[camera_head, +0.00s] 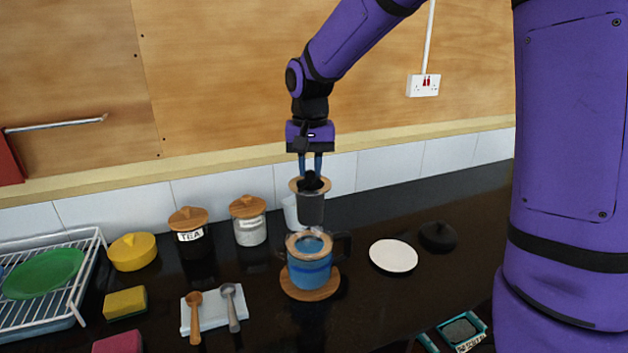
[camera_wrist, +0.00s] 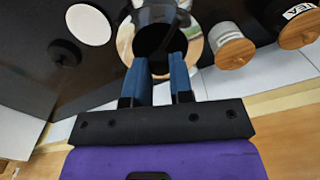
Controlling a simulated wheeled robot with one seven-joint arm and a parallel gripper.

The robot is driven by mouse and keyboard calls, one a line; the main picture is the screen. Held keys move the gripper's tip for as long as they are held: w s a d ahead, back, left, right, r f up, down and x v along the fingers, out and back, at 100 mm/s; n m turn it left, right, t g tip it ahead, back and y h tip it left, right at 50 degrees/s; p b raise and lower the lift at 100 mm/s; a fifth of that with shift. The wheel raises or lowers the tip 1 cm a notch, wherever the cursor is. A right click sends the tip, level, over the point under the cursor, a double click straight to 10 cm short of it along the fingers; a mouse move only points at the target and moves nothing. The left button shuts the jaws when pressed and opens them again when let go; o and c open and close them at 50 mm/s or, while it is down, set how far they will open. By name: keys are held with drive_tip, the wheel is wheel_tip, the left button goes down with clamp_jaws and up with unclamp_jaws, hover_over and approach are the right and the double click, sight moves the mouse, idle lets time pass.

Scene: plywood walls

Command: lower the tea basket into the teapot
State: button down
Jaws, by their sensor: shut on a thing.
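The tea basket (camera_head: 311,207), a dark grey cylinder with a copper-coloured rim and a black top grip, hangs upright below my gripper (camera_head: 310,175). My gripper is shut on its top grip. The blue teapot (camera_head: 309,270), with a copper-coloured rim and a dark handle on its right, stands on a round wooden trivet (camera_head: 296,291). The basket is above the teapot and apart from it in the head view; exact alignment cannot be told. In the wrist view, my blue fingers (camera_wrist: 160,68) stand over the basket's shiny rim (camera_wrist: 126,38), which hides much of what lies below.
A white saucer (camera_head: 393,256) and a black lid (camera_head: 438,236) lie to the right. A tea jar (camera_head: 190,238) and another wooden-lidded jar (camera_head: 249,229) stand left. A white vessel (camera_head: 291,212) is behind the basket. Two spoons rest on a white tray (camera_head: 213,313) in front.

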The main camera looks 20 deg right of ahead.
sight(309, 182)
drive_tip(key=shift+a+f, duration=0.15)
drive_tip(key=shift+f, duration=2.55)
drive_tip(key=shift+f, duration=4.05)
drive_tip(key=shift+f, duration=1.05)
